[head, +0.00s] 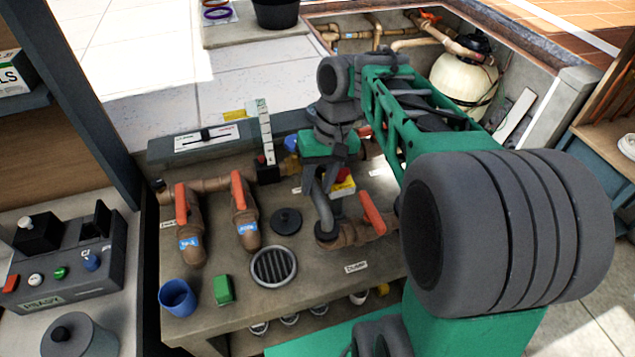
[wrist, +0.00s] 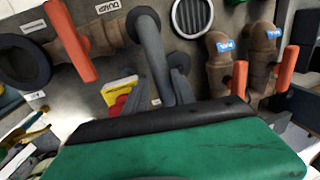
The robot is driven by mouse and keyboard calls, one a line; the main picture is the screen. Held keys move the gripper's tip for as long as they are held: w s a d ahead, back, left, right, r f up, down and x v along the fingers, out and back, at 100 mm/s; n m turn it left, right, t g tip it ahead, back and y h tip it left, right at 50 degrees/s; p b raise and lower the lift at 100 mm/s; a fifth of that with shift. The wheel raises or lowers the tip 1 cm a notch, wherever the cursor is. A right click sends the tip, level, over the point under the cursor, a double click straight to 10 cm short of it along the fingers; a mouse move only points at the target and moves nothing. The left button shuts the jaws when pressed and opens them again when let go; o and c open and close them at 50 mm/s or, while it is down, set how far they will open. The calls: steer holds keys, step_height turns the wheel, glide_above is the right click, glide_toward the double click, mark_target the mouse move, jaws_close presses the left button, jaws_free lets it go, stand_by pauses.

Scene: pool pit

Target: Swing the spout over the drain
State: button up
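The spout (head: 323,203) is a grey bent pipe rising from a brown pipe fitting on the bench. It also shows in the wrist view (wrist: 150,52), running toward my gripper. My gripper (head: 336,170) is at the spout's upper end. In the wrist view its dark fingers (wrist: 163,88) lie on both sides of the pipe. Whether they press on it is unclear. The spout's tip is hidden.
Orange-handled valves (head: 240,195) stand left of the spout, and another orange handle (head: 373,212) is at its right. A blue cup (head: 177,297), a green block (head: 222,289) and a dark knob (head: 286,220) are around the drain. A vertical scale (head: 265,135) stands behind.

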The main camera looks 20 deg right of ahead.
jaws_close()
stand_by(1.3)
